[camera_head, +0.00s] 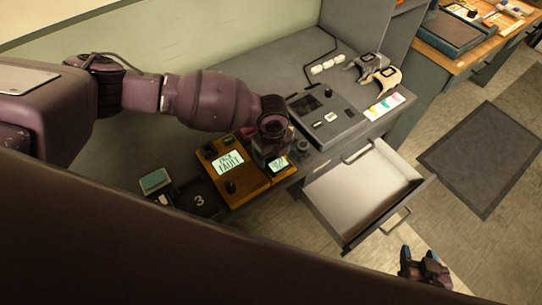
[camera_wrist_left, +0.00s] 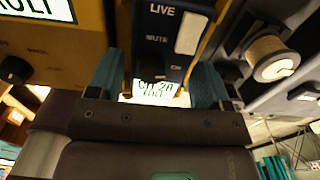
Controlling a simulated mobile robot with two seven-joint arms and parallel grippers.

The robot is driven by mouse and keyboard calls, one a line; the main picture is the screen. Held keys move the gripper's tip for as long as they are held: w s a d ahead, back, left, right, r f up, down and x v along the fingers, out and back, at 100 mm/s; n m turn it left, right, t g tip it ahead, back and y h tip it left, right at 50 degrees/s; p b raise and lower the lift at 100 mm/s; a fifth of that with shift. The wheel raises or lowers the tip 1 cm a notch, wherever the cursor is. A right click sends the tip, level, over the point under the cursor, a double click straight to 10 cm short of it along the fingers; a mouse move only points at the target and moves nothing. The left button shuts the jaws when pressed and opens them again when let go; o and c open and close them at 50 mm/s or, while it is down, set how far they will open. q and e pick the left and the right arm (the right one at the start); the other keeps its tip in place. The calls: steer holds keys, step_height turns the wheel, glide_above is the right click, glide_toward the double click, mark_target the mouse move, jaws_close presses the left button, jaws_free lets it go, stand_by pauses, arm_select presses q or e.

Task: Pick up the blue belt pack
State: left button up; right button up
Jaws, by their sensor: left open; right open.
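The blue belt pack (camera_wrist_left: 165,45) shows in the left wrist view as a dark blue box marked LIVE and MUTE, with a lit screen. It lies between the two teal fingers of my left gripper (camera_wrist_left: 158,80), which is open. I cannot tell whether the fingers touch its sides. In the head view the belt pack's lit screen (camera_head: 281,165) shows just below my left gripper (camera_head: 272,152), which hides much of the pack. My right gripper (camera_head: 424,268) is open and empty, low at the right, beyond the open drawer.
An orange-yellow box (camera_head: 229,188) with a fault screen sits against the pack's left. A grey console (camera_head: 330,117) stands to the right. An open empty drawer (camera_head: 360,185) juts out in front. A dark pad marked 3 (camera_head: 199,201) lies left. The back of the desk is partly clear.

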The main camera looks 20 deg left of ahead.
arm_select(q)
steer(key=shift+f, duration=0.45)
steer(key=c, duration=0.8)
